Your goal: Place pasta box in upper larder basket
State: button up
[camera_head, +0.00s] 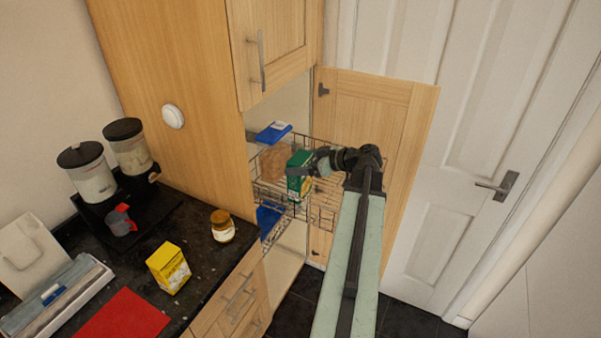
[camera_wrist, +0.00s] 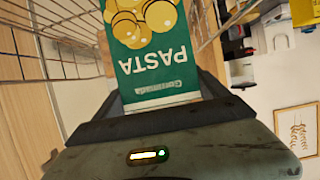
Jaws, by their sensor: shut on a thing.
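The pasta box (camera_head: 300,176) is green with yellow pasta pictures. My gripper (camera_head: 303,172) is shut on it at the upper larder basket. In the wrist view the pasta box (camera_wrist: 150,60) fills the space between the jaws (camera_wrist: 160,100), its lettering upside down. The upper larder basket (camera_head: 322,205) is a wire basket pulled forward from the open larder, and its wires also show in the wrist view (camera_wrist: 50,45). The box looks to be within the basket's outline; I cannot tell whether its bottom touches the basket floor.
A brown package (camera_head: 275,162) and a blue item (camera_head: 273,132) are at the basket's back left. A lower blue item (camera_head: 268,218) sits beneath. The open larder door (camera_head: 405,130) stands right. The black counter (camera_head: 205,262) holds a yellow box (camera_head: 168,268) and jar (camera_head: 222,226).

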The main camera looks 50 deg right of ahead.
jog(key=shift+f, duration=0.35)
jog(key=o, duration=2)
jog(key=shift+c, duration=0.2)
jog(key=shift+s+r+p, duration=0.1)
jog(key=shift+r+p, duration=0.2)
jog(key=shift+p, duration=0.1)
jog(key=p+v, duration=0.4)
jog(key=v, duration=0.7)
jog(key=shift+s, duration=0.45)
jog(key=shift+d, duration=0.1)
